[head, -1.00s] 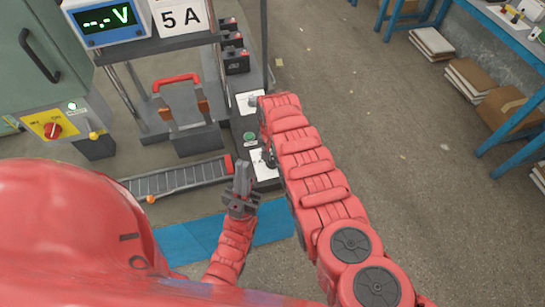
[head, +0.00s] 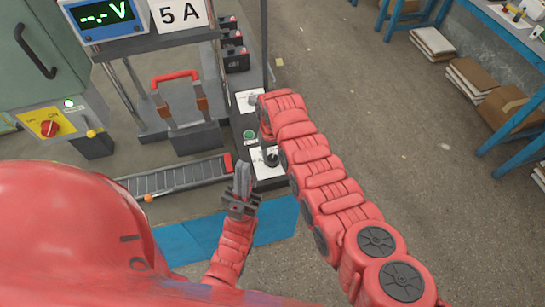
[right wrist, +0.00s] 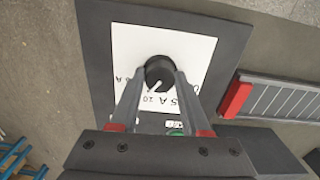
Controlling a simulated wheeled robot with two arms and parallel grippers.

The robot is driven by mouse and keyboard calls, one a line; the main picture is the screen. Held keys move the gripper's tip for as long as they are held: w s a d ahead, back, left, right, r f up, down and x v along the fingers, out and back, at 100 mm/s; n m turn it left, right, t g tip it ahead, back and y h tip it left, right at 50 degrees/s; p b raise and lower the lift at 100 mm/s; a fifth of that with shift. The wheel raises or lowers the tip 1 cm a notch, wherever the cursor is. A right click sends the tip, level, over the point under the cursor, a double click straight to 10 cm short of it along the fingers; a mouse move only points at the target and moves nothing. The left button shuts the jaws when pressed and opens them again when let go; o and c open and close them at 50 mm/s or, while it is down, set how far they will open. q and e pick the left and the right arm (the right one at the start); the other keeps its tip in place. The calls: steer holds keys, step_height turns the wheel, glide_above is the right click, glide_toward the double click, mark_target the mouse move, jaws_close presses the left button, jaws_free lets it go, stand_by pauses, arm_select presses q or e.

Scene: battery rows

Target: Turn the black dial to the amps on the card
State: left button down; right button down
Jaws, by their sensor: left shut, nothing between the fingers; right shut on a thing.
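The black dial (right wrist: 159,72) sits on a white label plate (right wrist: 127,45) in the right wrist view. Its white pointer points down and slightly left, near a "10" mark; "5 A" lies to the right of that, and other marks are partly hidden by the fingers. My right gripper (right wrist: 160,84) is shut on the dial, one finger on each side. In the head view the dial (head: 271,157) shows beside my right arm, which hides most of that gripper. My left gripper (head: 243,178) is shut and empty, left of the plate. The white card (head: 181,13) reads "5 A".
A meter (head: 103,15) shows "--.- V". A green button (head: 249,135) lies behind the dial. A roller rail (head: 180,178) with a red end is to its left. A red-handled carrier (head: 181,105), a red switch (head: 50,128) and several black batteries (head: 235,58) stand farther back.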

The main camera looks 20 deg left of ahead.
steer(key=n+b, duration=0.2)
steer(key=n, duration=0.4)
steer(key=shift+f, duration=0.2)
steer(key=shift+n+b, duration=1.6)
steer(key=shift+n, duration=0.5)
steer(key=shift+s+r, duration=0.1)
steer(key=shift+c, duration=1.9)
jaws_free()
steer(key=shift+r, duration=0.15)
